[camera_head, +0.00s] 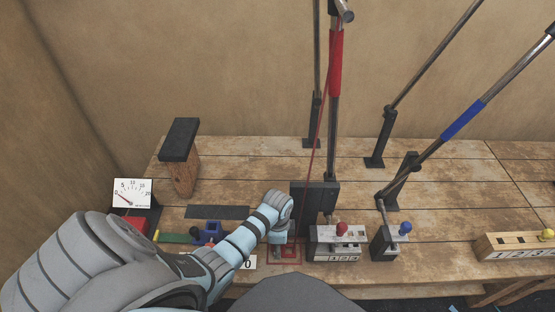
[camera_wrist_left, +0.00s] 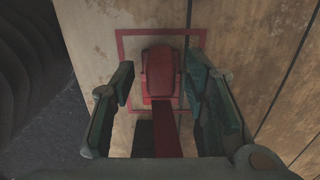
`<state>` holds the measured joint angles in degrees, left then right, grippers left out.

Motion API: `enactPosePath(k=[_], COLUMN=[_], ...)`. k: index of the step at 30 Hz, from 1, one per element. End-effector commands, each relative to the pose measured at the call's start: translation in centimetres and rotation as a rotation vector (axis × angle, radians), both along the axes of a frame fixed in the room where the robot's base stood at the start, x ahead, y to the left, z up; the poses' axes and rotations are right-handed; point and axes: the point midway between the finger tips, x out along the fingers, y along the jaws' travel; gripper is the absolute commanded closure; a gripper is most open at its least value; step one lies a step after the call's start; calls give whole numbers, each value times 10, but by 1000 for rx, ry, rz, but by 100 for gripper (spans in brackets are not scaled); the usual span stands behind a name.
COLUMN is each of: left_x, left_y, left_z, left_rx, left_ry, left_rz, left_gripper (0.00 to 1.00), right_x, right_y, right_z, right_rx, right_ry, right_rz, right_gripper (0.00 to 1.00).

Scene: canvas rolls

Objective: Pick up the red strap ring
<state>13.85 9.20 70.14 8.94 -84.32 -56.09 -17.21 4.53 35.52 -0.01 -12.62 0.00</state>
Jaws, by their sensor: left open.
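The red strap ring (camera_wrist_left: 160,72) lies on the wooden table inside a red square outline, with a flat red strap (camera_wrist_left: 167,132) running from it toward the camera in the left wrist view. My left gripper (camera_wrist_left: 161,84) is open, its two dark fingers on either side of the ring and strap, with gaps visible. In the head view my left gripper (camera_head: 280,237) points down over the red outline (camera_head: 296,262) and hides part of the ring. My right gripper is not in view.
A dark upright block (camera_head: 315,199) and a box with a red knob (camera_head: 341,243) stand close right of my left gripper. A blue-knobbed box (camera_head: 390,242) is further right. A dial gauge (camera_head: 132,193) and padded post (camera_head: 180,158) stand left.

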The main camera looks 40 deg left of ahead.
Motion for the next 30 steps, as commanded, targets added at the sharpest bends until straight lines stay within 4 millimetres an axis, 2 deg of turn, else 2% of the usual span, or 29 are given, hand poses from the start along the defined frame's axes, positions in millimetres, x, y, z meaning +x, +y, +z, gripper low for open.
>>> enactPosePath(k=[5,8,13,14,24,26,30], left_x=[1,1,0,0,0,0,1], left_y=[0,0,0,0,0,0,0], left_z=[-2,-1,-1,-1,2,8,33], left_rx=[0,0,0,0,0,0,0], left_ry=[-2,-2,-1,-1,-1,-1,-4], left_rz=[0,0,1,1,1,1,1], left_gripper=[58,71,98,100,100,100,100], right_x=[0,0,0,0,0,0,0], right_y=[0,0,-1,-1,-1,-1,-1], right_z=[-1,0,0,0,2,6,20], right_rx=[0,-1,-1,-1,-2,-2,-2], right_ry=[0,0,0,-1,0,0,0], right_rz=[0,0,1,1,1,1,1], right_gripper=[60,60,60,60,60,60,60])
